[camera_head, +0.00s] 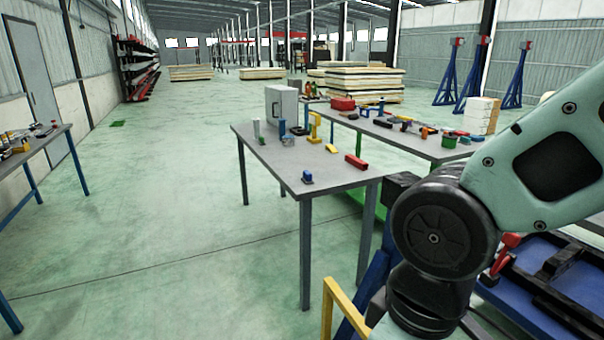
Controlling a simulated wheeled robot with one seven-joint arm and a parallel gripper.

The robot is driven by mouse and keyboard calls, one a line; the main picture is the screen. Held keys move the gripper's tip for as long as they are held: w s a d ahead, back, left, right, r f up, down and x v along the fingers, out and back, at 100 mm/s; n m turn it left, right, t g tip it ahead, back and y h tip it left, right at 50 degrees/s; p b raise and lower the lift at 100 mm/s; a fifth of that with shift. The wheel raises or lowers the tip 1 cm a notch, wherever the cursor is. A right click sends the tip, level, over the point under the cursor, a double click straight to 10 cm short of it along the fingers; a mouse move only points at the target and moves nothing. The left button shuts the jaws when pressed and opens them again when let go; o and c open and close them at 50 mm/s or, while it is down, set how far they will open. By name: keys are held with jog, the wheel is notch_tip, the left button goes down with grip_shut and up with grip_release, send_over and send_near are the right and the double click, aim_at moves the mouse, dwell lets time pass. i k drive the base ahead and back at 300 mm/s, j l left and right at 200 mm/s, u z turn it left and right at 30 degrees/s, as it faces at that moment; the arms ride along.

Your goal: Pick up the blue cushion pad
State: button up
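A small blue block-like piece (307,177) sits near the front edge of the grey table (262,151). It has a darker lower part and stands apart from its neighbours. Another blue piece (282,128) stands farther back on the same table, near a white cabinet. The pieces are too small for me to tell for sure which one is the blue cushion pad. My gripper is out of view. Only part of my arm shows at the right, in front of the table's right side.
The table also holds a white cabinet (281,105), a yellow piece (314,128) and a red block (356,161). A second table (434,149) with many parts stands behind at right. A yellow frame (345,306) stands low in front. Floor left of the table is clear.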

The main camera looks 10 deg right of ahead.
aim_at(307, 179)
jog(key=i+j, duration=0.4)
jog(key=i, duration=0.25)
jog(key=i+j+z, duration=0.1)
jog(key=i+j, duration=0.3)
jog(key=i, duration=0.25)
jog(key=i+j, duration=0.4)
jog(key=i, duration=0.2)
jog(key=i+j, duration=0.45)
jog(key=i, duration=0.2)
jog(key=i+j+z, duration=0.1)
jog(key=i+j, duration=0.35)
jog(key=i, duration=0.2)
